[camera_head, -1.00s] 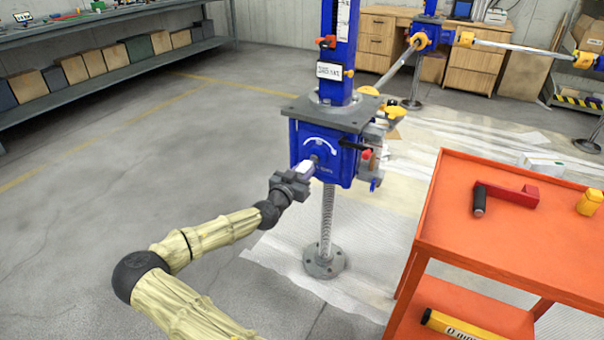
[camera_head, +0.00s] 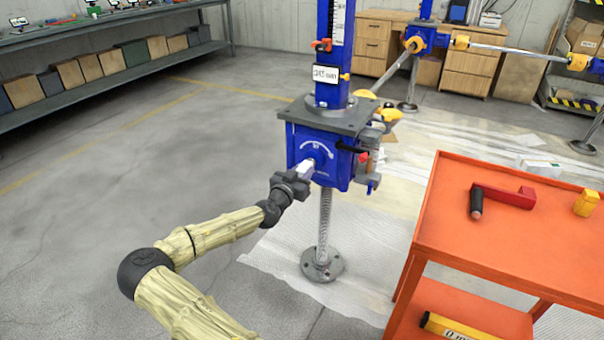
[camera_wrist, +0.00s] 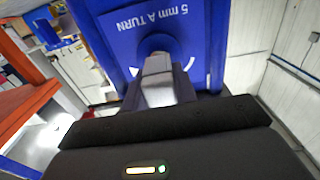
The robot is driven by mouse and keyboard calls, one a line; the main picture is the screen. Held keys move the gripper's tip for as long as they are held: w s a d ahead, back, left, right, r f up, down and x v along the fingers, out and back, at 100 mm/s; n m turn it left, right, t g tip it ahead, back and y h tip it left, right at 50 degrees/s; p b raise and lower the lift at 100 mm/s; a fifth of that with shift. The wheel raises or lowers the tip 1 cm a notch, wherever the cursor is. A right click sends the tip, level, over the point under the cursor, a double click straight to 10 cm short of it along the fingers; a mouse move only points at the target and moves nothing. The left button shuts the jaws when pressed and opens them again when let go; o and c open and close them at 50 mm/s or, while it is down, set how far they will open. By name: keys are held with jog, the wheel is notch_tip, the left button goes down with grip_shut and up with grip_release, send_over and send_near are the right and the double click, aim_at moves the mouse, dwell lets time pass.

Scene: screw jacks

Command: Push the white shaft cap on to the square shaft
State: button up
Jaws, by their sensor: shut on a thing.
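The white shaft cap (camera_head: 306,170) is held in my gripper (camera_head: 298,178), whose jaws are shut on it. In the wrist view the pale cap (camera_wrist: 158,92) lies between the dark fingers of my gripper (camera_wrist: 158,80) and points at the blue gearbox. The blue screw jack gearbox (camera_head: 335,165) carries a round boss with a white curved marking on its front face. The cap's far end is at or very close to this boss. The square shaft is hidden behind the cap and fingers, so I cannot tell how far the cap is on it.
An orange cart (camera_head: 440,215) stands at the right, bearing a red crank (camera_head: 510,196) with a dark handle and a yellow part (camera_head: 586,203). The jack's threaded screw (camera_head: 324,225) runs down to a round floor plate (camera_head: 322,265). The floor at the left is clear.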

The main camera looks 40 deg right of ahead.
jog(key=shift+w+d, duration=0.1)
jog(key=shift+d, duration=0.25)
jog(key=o, duration=1)
jog(key=shift+a, duration=0.15)
jog(key=p+v, duration=0.2)
jog(key=v, duration=1.5)
